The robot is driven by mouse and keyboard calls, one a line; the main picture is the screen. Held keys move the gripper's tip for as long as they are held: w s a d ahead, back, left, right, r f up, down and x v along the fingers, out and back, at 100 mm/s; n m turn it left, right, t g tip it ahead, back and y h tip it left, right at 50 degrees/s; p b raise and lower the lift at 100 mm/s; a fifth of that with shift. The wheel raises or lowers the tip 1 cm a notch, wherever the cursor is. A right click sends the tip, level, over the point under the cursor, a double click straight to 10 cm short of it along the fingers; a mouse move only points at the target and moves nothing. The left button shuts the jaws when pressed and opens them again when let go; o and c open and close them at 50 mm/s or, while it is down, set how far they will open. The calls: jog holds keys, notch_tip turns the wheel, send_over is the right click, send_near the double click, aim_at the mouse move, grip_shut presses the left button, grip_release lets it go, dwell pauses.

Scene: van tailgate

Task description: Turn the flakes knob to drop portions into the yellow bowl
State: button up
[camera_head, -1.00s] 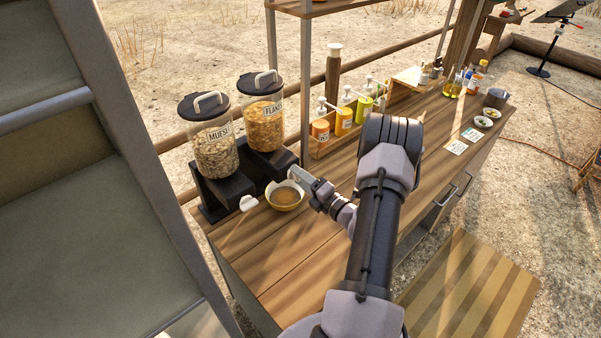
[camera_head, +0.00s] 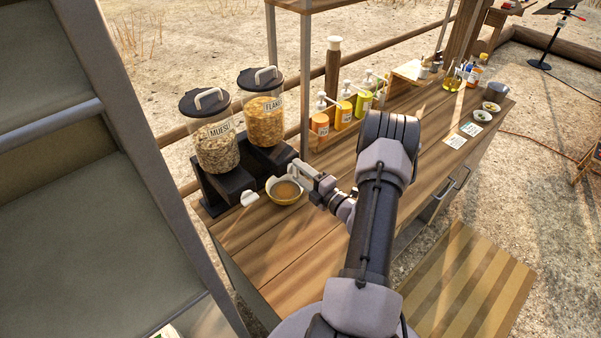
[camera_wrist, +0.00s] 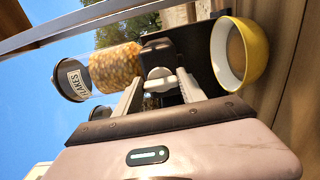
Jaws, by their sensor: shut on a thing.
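The flakes dispenser (camera_head: 263,122) is a clear jar of flakes with a black lid, on a black stand. It also shows in the wrist view (camera_wrist: 115,66), lying sideways in the picture. My gripper (camera_head: 298,170) is at the front of this stand, just above and behind the bowl. In the wrist view its fingers (camera_wrist: 160,88) are shut on the pale flakes knob (camera_wrist: 159,74), which they partly cover. The yellow bowl (camera_head: 285,198) stands upright on the counter below the knob, and in the wrist view (camera_wrist: 258,52) it is beside the fingers. Its inside looks brownish; I cannot tell its contents.
The muesli dispenser (camera_head: 217,150) stands left of the flakes, with its white knob (camera_head: 250,198) free. Pump bottles (camera_head: 343,115) stand in a wooden rack to the right. The wooden counter (camera_head: 290,240) is clear in front of the bowl. A grey metal frame (camera_head: 150,190) is close on the left.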

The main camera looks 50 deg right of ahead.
jog(key=o, duration=1.4)
jog(key=shift+c, duration=0.2)
jog(key=shift+s, duration=0.1)
jog(key=s+a+p, duration=0.1)
jog(key=s+a, duration=0.1)
jog(key=s, duration=1.5)
jog(key=shift+s, duration=0.1)
